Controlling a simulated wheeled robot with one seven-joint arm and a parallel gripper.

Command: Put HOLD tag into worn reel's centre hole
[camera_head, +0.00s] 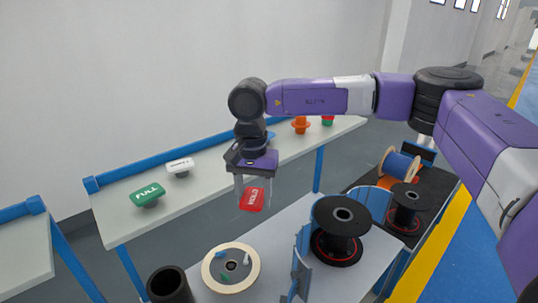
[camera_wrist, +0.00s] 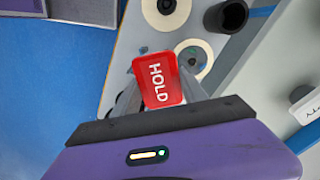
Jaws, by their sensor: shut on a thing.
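My gripper (camera_head: 253,192) is shut on the red HOLD tag (camera_head: 252,199), which hangs in the air between its clear fingers. In the wrist view the tag (camera_wrist: 158,80) faces the camera with its white lettering, and the fingers flank it. A cream reel (camera_head: 210,273) lies flat on the grey table below the tag and nearer the front. Its dark centre hole shows, and small green and blue pieces lie on its face. It also shows beyond the tag in the wrist view (camera_wrist: 205,49), partly hidden. I cannot tell which reel is the worn one.
A black reel (camera_head: 343,203) stands right of a blue bracket (camera_head: 301,262). A black tube (camera_head: 170,283) is at front left. The back bench holds a green FULL tag (camera_head: 147,194), a white tag (camera_head: 180,166) and orange pieces (camera_head: 300,124). Smaller reels (camera_head: 405,203) stand at right.

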